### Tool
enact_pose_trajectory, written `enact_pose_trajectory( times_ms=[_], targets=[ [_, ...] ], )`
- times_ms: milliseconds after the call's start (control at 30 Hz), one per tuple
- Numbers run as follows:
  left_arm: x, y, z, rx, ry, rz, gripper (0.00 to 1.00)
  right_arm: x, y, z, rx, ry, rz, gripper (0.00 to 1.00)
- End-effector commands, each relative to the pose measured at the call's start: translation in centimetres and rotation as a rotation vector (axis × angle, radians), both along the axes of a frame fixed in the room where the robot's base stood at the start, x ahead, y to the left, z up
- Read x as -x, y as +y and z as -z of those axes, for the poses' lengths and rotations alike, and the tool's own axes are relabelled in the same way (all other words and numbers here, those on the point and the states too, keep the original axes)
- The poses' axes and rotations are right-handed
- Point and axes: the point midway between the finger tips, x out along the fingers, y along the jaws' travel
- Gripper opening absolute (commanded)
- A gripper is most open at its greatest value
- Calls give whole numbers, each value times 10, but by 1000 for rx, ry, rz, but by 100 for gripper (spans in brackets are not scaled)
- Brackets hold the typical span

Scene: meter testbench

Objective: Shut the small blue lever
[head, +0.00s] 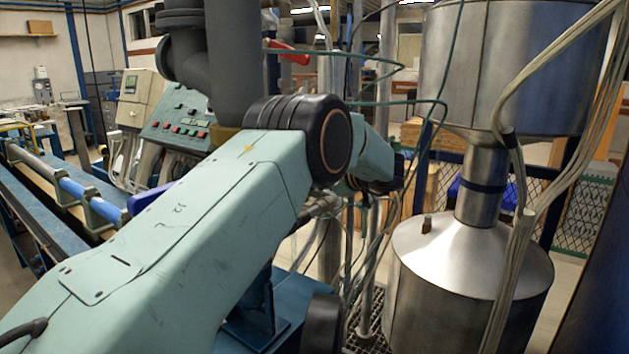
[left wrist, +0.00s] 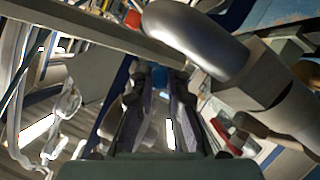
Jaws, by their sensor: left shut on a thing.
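In the left wrist view my left gripper (left wrist: 160,90) points away from the camera, its two dark fingers close together. A small blue piece, which looks like the small blue lever (left wrist: 160,74), shows between the fingertips, and the gripper is shut on it. The fingers hide most of the lever, so its angle cannot be told. In the head view my left arm crosses the middle and hides the lever; the gripper's fingers cannot be made out there. My right gripper is in neither view.
A thick grey pipe (head: 233,70) and a red lever (head: 288,50) are behind my arm. A control panel (head: 178,122) stands at the left. A steel tank (head: 470,262) and hanging cables (head: 528,215) are at the right. In the wrist view a rounded metal pipe (left wrist: 195,42) is close to the gripper.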

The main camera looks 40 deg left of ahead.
Motion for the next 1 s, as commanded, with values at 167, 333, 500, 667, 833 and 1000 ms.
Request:
enact_pose_trajectory(
  times_ms=[167,333,500,667,833,1000],
  targets=[
    [1,0,-2,-11,2,9,0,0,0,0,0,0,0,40],
    [2,0,-2,-48,7,68,0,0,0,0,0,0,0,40],
    [4,1,-2,-93,11,148,0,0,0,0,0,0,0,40],
    [5,1,-1,-126,12,204,0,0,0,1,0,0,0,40],
    [4,0,-1,-136,11,229,0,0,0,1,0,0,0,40],
    [4,0,-1,-136,11,229,0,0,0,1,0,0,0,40]
  ],
)
